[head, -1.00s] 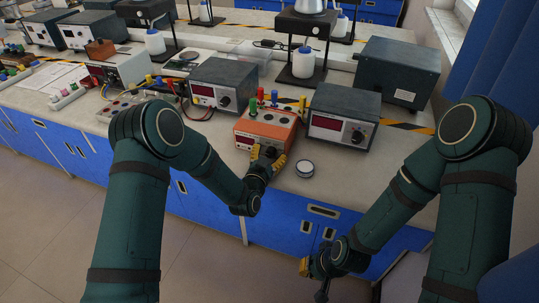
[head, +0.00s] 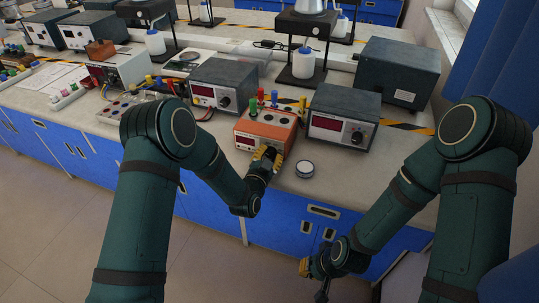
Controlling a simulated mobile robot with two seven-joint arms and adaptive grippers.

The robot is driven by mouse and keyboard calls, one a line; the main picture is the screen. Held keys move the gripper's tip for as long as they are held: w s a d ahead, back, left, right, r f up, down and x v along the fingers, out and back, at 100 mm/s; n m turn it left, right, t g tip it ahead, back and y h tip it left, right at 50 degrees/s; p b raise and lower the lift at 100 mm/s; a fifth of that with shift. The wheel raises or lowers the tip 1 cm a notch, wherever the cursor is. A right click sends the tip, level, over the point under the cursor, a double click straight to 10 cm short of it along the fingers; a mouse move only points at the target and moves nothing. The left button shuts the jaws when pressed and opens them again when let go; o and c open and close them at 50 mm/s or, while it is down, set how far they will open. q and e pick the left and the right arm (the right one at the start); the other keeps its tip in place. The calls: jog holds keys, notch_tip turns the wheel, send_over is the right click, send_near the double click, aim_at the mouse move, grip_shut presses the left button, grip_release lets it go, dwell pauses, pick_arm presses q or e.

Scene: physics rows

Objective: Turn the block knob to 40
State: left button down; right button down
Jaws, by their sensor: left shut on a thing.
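The orange block unit (head: 262,124) stands at the front edge of the bench, with dark round parts and coloured plugs on top and a small display on its front. My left gripper (head: 266,154) is at the right part of its front face. Its yellow fingers are shut on the block knob, which they and the hand hide. The knob's setting cannot be read. My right gripper (head: 305,268) hangs low in front of the blue cabinets, away from the block. Its jaw opening is too small to tell.
Grey-topped instruments stand left (head: 222,86) and right (head: 343,116) of the block. A small round white-rimmed dish (head: 304,169) lies to the right of my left gripper. Leads and plugs lie to the left. The bench front right of the dish is clear.

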pick_arm(q)
jog(key=c, duration=0.6)
grip_release()
jog(key=v, duration=1.2)
jog(key=shift+r, duration=0.1)
